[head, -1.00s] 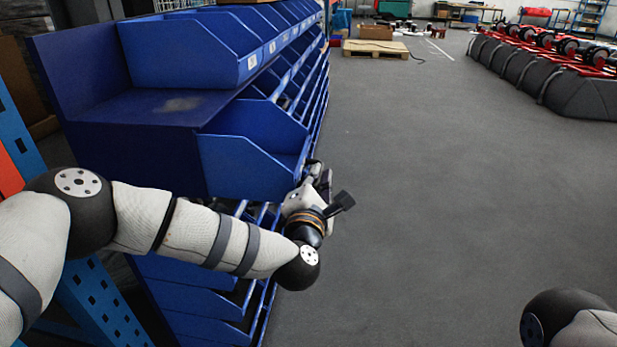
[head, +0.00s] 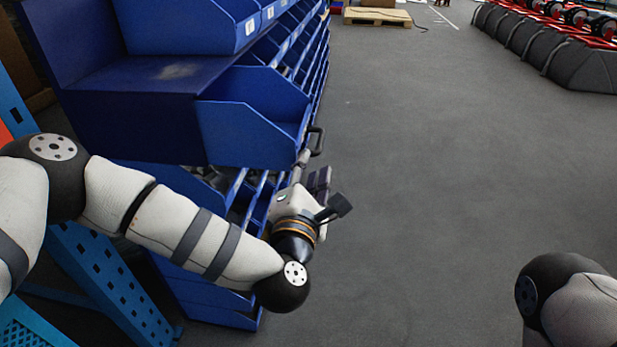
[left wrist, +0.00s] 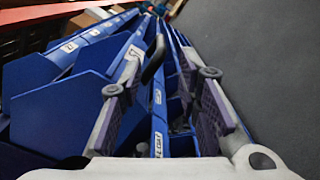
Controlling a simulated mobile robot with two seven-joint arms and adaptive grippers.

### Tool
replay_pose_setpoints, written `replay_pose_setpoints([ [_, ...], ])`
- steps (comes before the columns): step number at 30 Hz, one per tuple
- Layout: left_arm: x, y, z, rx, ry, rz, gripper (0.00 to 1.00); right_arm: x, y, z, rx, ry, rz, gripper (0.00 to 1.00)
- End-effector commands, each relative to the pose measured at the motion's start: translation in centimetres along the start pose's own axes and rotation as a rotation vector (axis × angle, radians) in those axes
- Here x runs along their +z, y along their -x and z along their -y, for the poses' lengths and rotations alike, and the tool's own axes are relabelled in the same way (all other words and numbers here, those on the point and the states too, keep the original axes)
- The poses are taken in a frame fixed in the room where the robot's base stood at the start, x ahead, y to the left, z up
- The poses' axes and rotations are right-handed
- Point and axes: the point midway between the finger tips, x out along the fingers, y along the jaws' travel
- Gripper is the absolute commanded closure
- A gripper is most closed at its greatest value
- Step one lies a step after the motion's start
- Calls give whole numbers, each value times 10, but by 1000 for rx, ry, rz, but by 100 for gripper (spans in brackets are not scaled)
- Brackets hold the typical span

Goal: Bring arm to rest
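My left arm reaches in from the left in the head view, in front of the blue bin shelf. My left gripper (head: 311,175) is at the shelf's right edge, just below a protruding blue bin (head: 245,135). In the left wrist view my left gripper (left wrist: 163,88) has its two fingers spread wide with nothing held between them. Blue bin edges with white labels show beyond and between the fingers. Only a dark rounded joint and a pale link of my right arm show at the lower right of the head view; its gripper is out of frame.
A dark curved handle (head: 316,140) shows close beyond the left gripper. A blue perforated upright (head: 105,285) stands at the left. Open grey floor (head: 430,180) lies right of the shelf. Scrubber tanks (head: 575,55) line the far right; a wooden pallet (head: 377,17) lies far back.

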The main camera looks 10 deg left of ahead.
Motion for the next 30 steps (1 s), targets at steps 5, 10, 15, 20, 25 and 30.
replay_pose_setpoints([
  [5, 0, 31, 1, -1, 1, 0, 69, 0, 0, 0, 0, 0, 0, 60],
  [10, 0, 38, 0, 0, 0, -1, 69, 0, 0, 0, 0, 0, 0, 60],
  [15, 0, 38, 0, 0, 0, -1, 69, 0, 0, 0, 0, 0, 0, 60],
  [20, 0, 38, 1, -2, -2, 0, 69, 0, 0, 0, 0, 0, 0, 60],
  [25, -5, 80, 55, -250, -246, 61, 69, -2, 19, 0, -2, -1, -32, 60],
  [30, -54, 210, 136, -777, -761, 260, 69, -8, 55, 1, -5, -3, -105, 60],
])
